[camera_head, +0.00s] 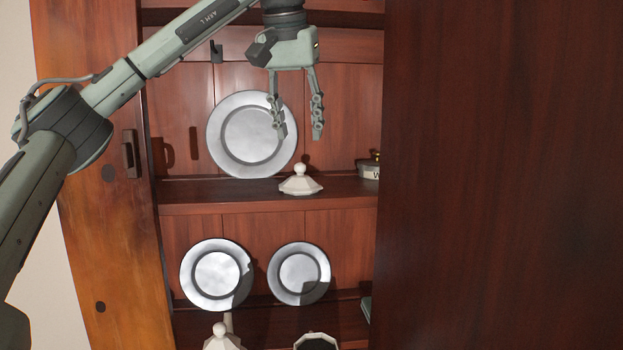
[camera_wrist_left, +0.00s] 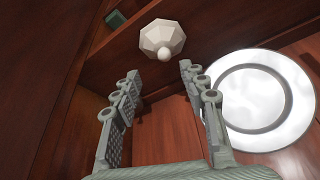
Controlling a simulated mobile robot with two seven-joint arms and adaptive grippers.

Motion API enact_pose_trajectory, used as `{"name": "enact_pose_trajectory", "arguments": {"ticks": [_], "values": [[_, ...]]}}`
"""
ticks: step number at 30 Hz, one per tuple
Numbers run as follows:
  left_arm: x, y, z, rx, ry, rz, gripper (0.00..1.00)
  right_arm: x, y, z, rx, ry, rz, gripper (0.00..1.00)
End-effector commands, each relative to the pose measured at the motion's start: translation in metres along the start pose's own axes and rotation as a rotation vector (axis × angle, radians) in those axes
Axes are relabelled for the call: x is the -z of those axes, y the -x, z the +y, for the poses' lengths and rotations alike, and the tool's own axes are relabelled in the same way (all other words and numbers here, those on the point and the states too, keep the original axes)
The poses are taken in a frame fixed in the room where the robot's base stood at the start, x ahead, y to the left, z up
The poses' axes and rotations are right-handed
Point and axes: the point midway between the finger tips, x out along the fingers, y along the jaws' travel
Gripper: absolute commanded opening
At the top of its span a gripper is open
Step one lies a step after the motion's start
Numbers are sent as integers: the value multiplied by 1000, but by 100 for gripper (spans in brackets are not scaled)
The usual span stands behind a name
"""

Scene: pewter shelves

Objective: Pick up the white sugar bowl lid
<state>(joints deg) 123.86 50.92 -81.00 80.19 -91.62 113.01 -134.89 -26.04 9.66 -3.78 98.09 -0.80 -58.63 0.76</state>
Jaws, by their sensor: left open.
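The white faceted lid with a round knob (camera_head: 300,181) sits on the upper shelf (camera_head: 225,196) of the cabinet, near its front edge. The lid also shows in the left wrist view (camera_wrist_left: 160,40), beyond my fingertips. My left gripper (camera_head: 298,135) points down above the lid, with its fingers spread and nothing between them. The fingers also show open and empty in the left wrist view (camera_wrist_left: 160,72). There is a gap between the fingertips and the lid. My right gripper is in neither view.
A large pewter plate (camera_head: 240,160) leans behind the gripper. Two smaller plates (camera_head: 215,262) (camera_head: 299,262) and another white lidded piece (camera_head: 222,338) are lower down. A dark wooden panel (camera_head: 500,175) blocks the right side.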

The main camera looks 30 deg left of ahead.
Motion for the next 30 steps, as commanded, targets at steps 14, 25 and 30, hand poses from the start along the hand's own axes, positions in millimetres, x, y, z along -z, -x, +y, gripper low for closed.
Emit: {"name": "enact_pose_trajectory", "arguments": {"ticks": [14,25,30], "values": [[2,-62,-9,1,-1,-3,43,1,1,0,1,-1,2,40],[2,-75,-8,-2,-1,0,43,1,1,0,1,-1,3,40],[2,-75,-8,-2,0,0,23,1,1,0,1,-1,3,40]]}}
